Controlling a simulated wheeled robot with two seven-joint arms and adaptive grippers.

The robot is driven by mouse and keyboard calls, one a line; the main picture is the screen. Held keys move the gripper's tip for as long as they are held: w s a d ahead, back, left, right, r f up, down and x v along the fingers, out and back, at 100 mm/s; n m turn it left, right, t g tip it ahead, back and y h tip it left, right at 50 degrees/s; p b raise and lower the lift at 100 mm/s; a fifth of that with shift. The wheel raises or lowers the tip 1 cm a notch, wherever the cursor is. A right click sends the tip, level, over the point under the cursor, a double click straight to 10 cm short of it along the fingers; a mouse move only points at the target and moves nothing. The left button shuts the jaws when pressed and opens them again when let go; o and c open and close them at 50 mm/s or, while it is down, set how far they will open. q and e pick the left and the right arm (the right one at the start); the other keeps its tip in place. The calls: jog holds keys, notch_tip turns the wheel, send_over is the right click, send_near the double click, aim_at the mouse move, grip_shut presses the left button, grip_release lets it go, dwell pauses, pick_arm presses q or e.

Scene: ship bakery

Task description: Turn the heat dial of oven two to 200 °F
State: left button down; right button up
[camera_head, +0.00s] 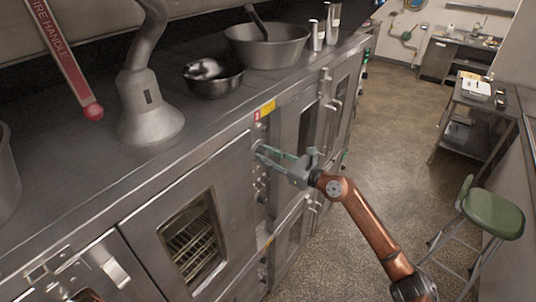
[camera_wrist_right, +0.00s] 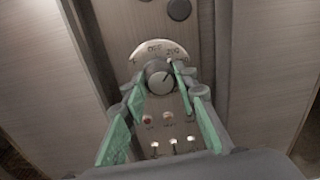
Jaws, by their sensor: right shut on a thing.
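My right gripper (camera_head: 264,152) reaches the control column between the oven doors. In the wrist view its green-padded fingers (camera_wrist_right: 159,88) are shut on a round grey heat dial (camera_wrist_right: 160,76), one on each side. A pale scale plate (camera_wrist_right: 158,48) arches above the dial, with "OFF" near its top and what looks like "200" to the right. The dial's pointer mark leans to the upper right. In the head view the fingers mostly hide the dial. My left gripper is out of view.
Small indicators and switches (camera_wrist_right: 168,120) sit below the dial. A windowed oven door (camera_head: 190,240) is at left. Bowls (camera_head: 267,45) stand on the steel top. A green stool (camera_head: 494,214) is at right; the aisle floor (camera_head: 395,120) is open.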

jog(key=shift+f, duration=0.15)
jog(key=o, duration=1.2)
jog(key=shift+c, duration=0.2)
jog(key=v, duration=1.2)
jog(key=shift+s, duration=0.15)
